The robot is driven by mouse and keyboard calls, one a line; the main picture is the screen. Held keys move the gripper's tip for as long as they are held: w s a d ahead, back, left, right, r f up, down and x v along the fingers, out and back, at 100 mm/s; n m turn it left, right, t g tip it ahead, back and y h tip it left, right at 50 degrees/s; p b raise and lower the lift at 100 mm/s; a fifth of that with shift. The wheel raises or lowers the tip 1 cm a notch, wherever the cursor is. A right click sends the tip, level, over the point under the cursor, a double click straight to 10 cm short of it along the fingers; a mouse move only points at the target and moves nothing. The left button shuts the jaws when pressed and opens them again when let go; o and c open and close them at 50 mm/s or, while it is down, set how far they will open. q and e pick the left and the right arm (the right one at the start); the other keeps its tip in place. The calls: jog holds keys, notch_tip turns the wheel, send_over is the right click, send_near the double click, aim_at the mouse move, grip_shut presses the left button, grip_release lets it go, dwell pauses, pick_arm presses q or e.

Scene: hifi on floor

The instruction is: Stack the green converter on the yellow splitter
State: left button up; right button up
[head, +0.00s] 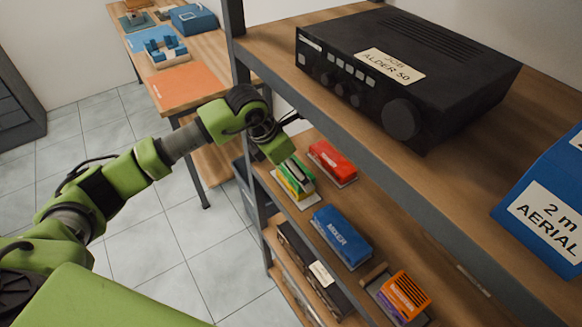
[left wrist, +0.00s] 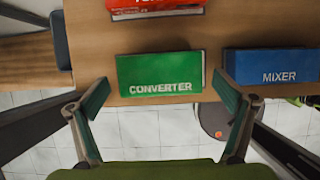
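The green converter (head: 302,172) is on the middle shelf, near its left end. In the left wrist view its labelled face (left wrist: 160,75) shows whole. A yellow thing (head: 290,184), likely the yellow splitter, shows just under and beside the converter in the head view. The two look stacked, but my arm hides part of them; no yellow shows in the wrist view. My left gripper (left wrist: 160,84) is open and empty, with its fingers apart on either side of the converter's near edge, not closed on it. My right gripper is in neither view.
A red box (head: 333,160) lies behind the converter and the blue mixer (head: 342,235) to its right. An orange and purple pair (head: 405,294) sits farther right. A black radio (head: 405,75) and blue aerial box (head: 550,215) stand on the upper shelf (head: 440,175), which overhangs.

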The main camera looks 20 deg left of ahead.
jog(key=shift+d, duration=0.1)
pick_arm(q)
jog(key=v, duration=0.7)
jog(key=shift+r, duration=0.2)
jog(key=shift+s+f, duration=0.1)
jog(key=shift+s, duration=0.1)
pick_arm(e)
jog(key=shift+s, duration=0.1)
